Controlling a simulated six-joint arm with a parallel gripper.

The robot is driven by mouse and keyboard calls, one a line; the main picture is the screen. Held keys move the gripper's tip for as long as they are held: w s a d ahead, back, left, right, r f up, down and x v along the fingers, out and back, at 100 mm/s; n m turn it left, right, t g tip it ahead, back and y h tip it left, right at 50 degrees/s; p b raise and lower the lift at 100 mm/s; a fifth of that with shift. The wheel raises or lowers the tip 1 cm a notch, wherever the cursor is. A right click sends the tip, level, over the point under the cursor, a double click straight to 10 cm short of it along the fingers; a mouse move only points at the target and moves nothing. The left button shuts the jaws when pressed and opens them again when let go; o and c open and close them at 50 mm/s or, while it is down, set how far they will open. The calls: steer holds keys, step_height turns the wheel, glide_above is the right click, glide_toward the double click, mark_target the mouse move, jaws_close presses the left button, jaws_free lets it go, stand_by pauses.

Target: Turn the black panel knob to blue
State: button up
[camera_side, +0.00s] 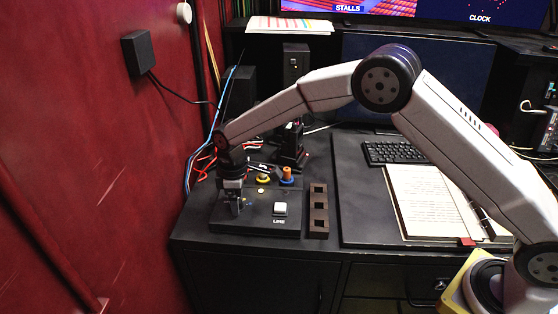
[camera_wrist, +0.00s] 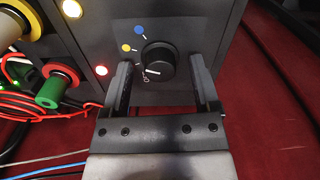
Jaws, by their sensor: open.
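The black panel knob (camera_wrist: 158,60) is on the dark panel (camera_wrist: 185,25) in the wrist view. Its white pointer line is on its left side and does not clearly point at either coloured dot. A blue dot (camera_wrist: 138,29) is up and left of the knob, with a yellow dot (camera_wrist: 125,48) below it. A small pale mark lies below left. My gripper (camera_wrist: 161,66) is open, with one finger on each side of the knob; I cannot tell whether they touch it. In the side view my gripper (camera_side: 234,203) points down over the left of the panel box (camera_side: 255,222) and hides the knob.
A white button (camera_side: 280,208) marked LINE and an orange-topped plug (camera_side: 286,174) are on the box. A slotted dark block (camera_side: 318,210) stands right of it. Wires run behind it, and the red wall (camera_side: 90,150) is close on the left.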

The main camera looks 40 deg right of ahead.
jaws_close()
steer(key=shift+m, duration=0.4)
steer(key=m, duration=0.7)
stand_by(0.6)
jaws_free()
steer(key=shift+r, duration=0.1)
